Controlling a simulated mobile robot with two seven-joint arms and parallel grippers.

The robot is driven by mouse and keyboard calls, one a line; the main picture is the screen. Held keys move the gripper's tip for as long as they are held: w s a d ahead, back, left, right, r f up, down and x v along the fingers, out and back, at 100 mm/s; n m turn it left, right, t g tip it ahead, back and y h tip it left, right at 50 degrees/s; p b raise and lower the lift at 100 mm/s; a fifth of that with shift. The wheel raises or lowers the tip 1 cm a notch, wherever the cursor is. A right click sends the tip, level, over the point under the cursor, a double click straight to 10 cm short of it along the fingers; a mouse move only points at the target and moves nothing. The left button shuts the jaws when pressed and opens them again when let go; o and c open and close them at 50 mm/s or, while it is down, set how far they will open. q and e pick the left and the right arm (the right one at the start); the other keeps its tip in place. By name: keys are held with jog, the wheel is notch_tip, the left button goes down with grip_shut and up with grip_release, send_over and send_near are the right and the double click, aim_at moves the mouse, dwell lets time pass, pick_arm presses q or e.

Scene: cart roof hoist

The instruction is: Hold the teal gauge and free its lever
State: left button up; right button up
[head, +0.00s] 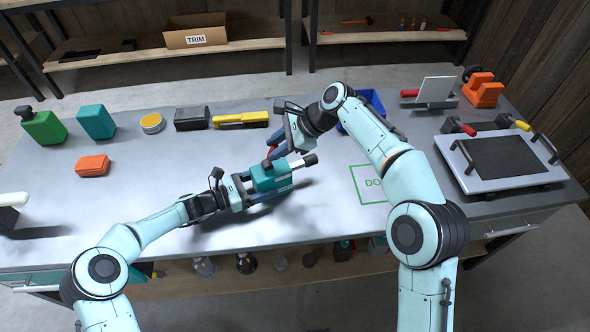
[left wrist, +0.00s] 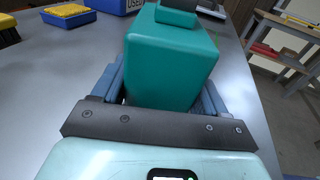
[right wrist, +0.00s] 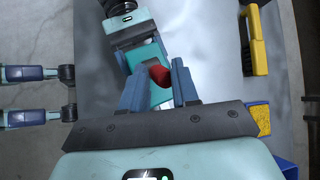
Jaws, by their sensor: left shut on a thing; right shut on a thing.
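The teal gauge (head: 268,178) is a box with a white neck and a dark end pointing right. My left gripper (head: 270,187) is shut on its body; the left wrist view shows the teal body (left wrist: 172,60) between the two blue fingers. The gauge appears held just above the bench. Its red lever (head: 271,152) rises from the far side. My right gripper (head: 277,146) comes from above and behind and is shut on the lever, which also shows in the right wrist view (right wrist: 182,78). The lever's base is partly hidden by the fingers.
A green-outlined square (head: 373,184) marks the bench right of the gauge, partly behind my right arm. A yellow tool (head: 241,119), a black box (head: 192,118) and a blue bin (head: 362,105) stand behind. A grey tray (head: 500,165) is at right. The front-left bench is largely clear.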

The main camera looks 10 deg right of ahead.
jog(key=shift+s+a+r, duration=0.1)
jog(key=shift+s+a, duration=0.15)
jog(key=shift+a, duration=0.4)
jog(key=shift+s+a, duration=0.1)
jog(key=o, duration=0.7)
jog(key=shift+a, duration=0.1)
jog(key=shift+o, duration=0.3)
jog(key=shift+r, duration=0.1)
jog(key=shift+d+r, duration=0.35)
jog(key=shift+d, duration=0.1)
jog(key=shift+v, duration=2.55)
jog(key=shift+o, duration=0.2)
